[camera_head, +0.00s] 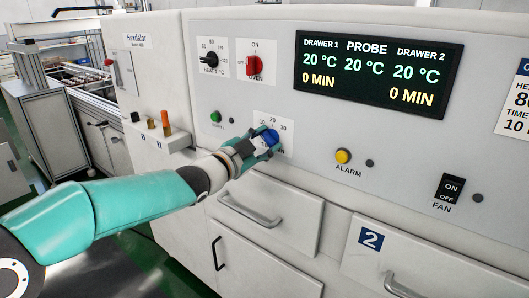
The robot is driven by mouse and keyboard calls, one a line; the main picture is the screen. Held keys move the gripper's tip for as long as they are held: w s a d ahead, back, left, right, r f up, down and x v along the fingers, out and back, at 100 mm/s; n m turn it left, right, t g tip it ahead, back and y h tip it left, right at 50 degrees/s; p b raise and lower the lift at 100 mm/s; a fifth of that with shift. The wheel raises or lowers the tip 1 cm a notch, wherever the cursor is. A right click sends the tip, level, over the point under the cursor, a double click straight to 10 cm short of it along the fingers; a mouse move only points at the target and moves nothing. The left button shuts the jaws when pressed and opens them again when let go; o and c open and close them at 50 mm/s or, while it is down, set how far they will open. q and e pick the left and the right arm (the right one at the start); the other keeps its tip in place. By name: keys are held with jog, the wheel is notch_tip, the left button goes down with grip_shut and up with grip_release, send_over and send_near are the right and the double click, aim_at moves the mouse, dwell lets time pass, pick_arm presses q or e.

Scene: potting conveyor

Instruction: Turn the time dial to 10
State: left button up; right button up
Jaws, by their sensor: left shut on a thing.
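The time dial (271,137) is a blue knob on the machine's front panel, on a white plate marked 10, 20 and 30. My left arm comes in from the left, and its left gripper (265,146) is shut on the blue dial. The fingers hide part of the dial and the lower plate, so I cannot tell where the dial points. The display (378,72) reads 0 MIN for drawer 1 and drawer 2, with 20 °C for both and the probe. My right gripper is not in view.
Above are the black heat dial (208,58) and the red oven switch (253,66). A green button (215,116) is left of the gripper. The yellow alarm button (343,156) and black fan switch (449,188) are to the right. Drawer handles (250,212) protrude below.

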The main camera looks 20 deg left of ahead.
pick_arm(q)
jog(key=shift+f+m+b, duration=0.15)
jog(key=shift+m+b, duration=0.25)
jog(key=shift+m, duration=0.2)
jog(key=shift+d, duration=0.1)
jog(key=o, duration=1.1)
jog(key=shift+o, duration=0.2)
jog(key=shift+s, duration=0.1)
jog(key=v, duration=1.2)
